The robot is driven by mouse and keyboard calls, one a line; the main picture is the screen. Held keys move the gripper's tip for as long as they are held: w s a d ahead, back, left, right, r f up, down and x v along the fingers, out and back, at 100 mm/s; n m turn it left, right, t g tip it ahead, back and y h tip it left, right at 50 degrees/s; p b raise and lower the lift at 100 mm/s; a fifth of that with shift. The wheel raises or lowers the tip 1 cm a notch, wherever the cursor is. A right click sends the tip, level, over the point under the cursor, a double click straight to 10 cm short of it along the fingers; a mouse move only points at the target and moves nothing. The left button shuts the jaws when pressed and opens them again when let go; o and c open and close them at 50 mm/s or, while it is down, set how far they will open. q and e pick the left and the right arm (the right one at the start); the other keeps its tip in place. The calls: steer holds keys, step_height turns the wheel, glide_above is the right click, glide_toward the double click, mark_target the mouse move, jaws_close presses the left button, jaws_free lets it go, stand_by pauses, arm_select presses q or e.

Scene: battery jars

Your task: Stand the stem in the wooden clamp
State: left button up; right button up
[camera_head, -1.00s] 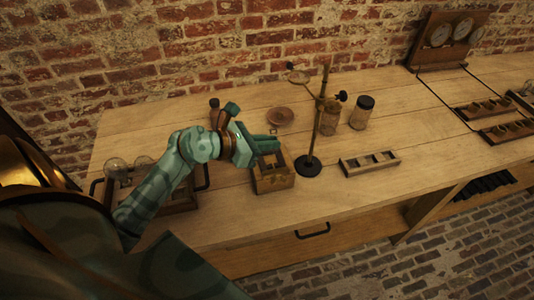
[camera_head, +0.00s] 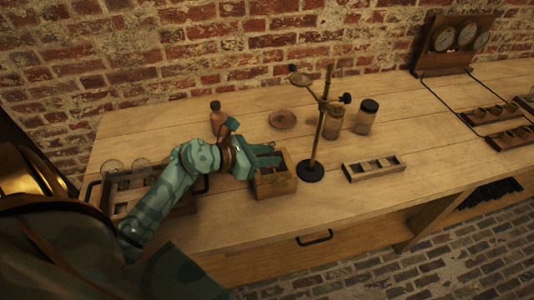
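My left gripper (camera_head: 267,158) reaches in from the left, with its fingers low over a small open-topped wooden box (camera_head: 275,188). The fingers overlap the box's far part in the picture. I cannot tell whether they touch it, or whether they are open, shut or holding something. The box may be the wooden clamp, but I cannot make out a clamp for certain. I cannot pick out a loose stem; one may be hidden by the gripper. My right gripper is not in view.
A stand (camera_head: 311,172) with a tall rod and ring rises just right of the box. Behind are a round dish (camera_head: 283,119), a brown bottle (camera_head: 217,117) and a dark-lidded jar (camera_head: 366,118). A slotted wooden rack (camera_head: 375,168) lies right. Clear tabletop is in front.

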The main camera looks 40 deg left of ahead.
arm_select(q)
steer(key=shift+r, duration=0.25)
steer(key=p+v, duration=0.1)
steer(key=v, duration=1.1)
steer(key=shift+p, duration=0.3)
steer(key=shift+f, duration=0.1)
steer(key=shift+s, duration=0.1)
